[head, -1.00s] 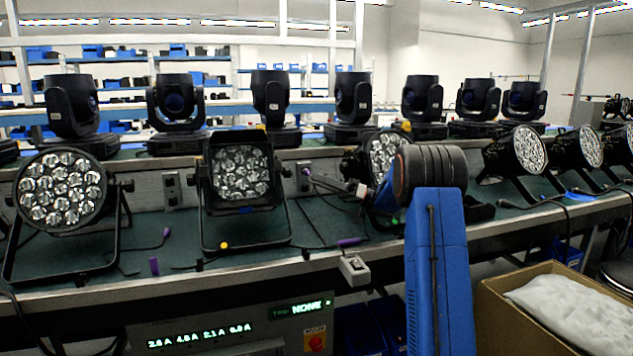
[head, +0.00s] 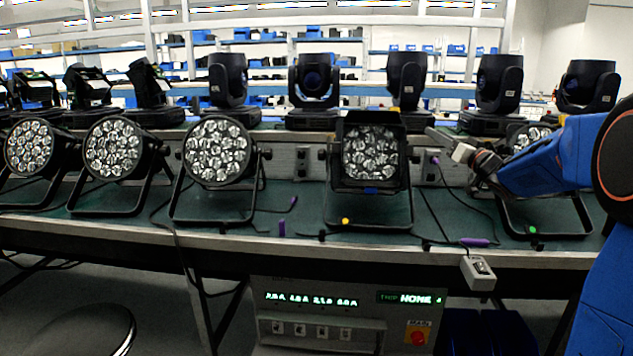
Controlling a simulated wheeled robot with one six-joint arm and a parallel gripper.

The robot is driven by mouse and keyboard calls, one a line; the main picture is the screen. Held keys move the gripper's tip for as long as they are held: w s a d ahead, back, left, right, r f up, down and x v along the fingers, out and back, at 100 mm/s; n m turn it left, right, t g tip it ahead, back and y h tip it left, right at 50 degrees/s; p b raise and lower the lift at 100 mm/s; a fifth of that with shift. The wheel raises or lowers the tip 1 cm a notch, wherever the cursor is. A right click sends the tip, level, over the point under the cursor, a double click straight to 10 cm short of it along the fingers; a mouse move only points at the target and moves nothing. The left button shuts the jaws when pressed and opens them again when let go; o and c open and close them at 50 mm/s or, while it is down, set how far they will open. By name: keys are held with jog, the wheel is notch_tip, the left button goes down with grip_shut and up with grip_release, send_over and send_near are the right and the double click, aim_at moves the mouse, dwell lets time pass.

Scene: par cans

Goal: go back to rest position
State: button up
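My blue arm comes in from the right edge and points left. My gripper (head: 448,146) is at its dark end, in front of the bench's back panel, between the square-framed par can (head: 369,158) and the partly hidden par can at right (head: 527,135). Its fingers are small and dark here, and whether they are apart is not clear. I see nothing clearly held. Round par cans stand in a row to the left, one of them (head: 218,152) beside the square-framed one. My arm covers much of the right par can.
The green-topped bench (head: 300,208) carries purple-ended cables (head: 475,242). A white switch box (head: 481,271) hangs at its front edge. Below is a power panel (head: 345,318) with a lit display and red button. Moving-head lights (head: 314,85) stand behind. A round stool (head: 75,330) is lower left.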

jog(key=s+f+m+g+h, duration=0.2)
jog(key=s+f+h, duration=0.25)
jog(key=s, duration=0.45)
jog(key=s+f+m+g+h, duration=0.25)
jog(key=s+h, duration=0.35)
jog(key=s, duration=0.4)
jog(key=s+a+f+g, duration=0.2)
jog(key=s+f, duration=0.5)
jog(key=s, duration=0.4)
jog(key=s+a+f+n+g+y, duration=0.1)
jog(key=s+a+f+g, duration=0.2)
jog(key=s+f, duration=0.4)
jog(key=s+a+f+n+g, duration=0.1)
jog(key=s+a+f+g, duration=0.2)
jog(key=s, duration=1.4)
notch_tip(320, 180, down, 5)
jog(key=shift+a+r+g+y, duration=0.2)
jog(key=shift+g+y, duration=0.15)
jog(key=shift+g, duration=0.4)
jog(key=shift+w, duration=0.1)
